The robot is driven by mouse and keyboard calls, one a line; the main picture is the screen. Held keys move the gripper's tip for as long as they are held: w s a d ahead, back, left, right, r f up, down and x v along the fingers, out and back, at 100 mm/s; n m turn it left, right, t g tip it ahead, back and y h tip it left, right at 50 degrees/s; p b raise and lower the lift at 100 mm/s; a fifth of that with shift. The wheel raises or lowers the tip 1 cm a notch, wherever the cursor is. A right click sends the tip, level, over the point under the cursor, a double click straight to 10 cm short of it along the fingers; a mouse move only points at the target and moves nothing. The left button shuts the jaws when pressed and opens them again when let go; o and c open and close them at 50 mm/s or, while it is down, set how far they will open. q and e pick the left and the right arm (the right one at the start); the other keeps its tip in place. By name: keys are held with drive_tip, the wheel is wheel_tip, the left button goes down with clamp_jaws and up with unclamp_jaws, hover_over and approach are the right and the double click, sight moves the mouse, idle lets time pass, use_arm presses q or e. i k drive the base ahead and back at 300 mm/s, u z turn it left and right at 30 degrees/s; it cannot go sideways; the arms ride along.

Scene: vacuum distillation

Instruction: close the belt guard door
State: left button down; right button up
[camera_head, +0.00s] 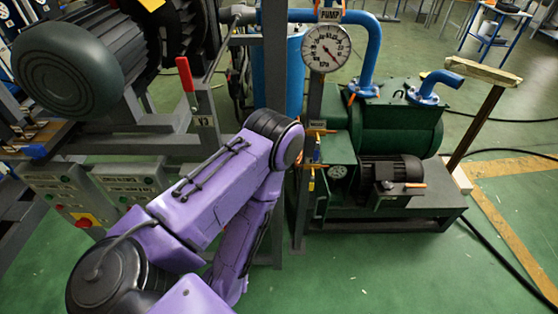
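A purple arm of mine rises from the bottom left to a bend at the picture's middle and folds back down. Its gripper is not visible. My other gripper does not show either. I cannot make out a belt guard door for certain. A dark green pump (398,128) stands right of the arm, with a small black motor (392,170) in front of it. A green box (336,160) with a small dial sits at the pump's left side. At the upper left is a large ribbed motor (70,65) beside dark wheels, partly cut off by the top edge.
A pressure gauge (326,47) on a grey post stands behind the arm. A red-handled lever (187,76) and control panels (128,180) are on the left. A wooden-topped post (478,115) stands right of the pump. The green floor (390,275) in front is clear; black cables lie at the right.

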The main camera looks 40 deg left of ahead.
sight(322, 198)
drive_tip(key=u, duration=0.75)
drive_tip(key=k, duration=0.45)
drive_tip(key=z, duration=0.8)
drive_tip(key=i, duration=1)
drive_tip(key=u, duration=0.75)
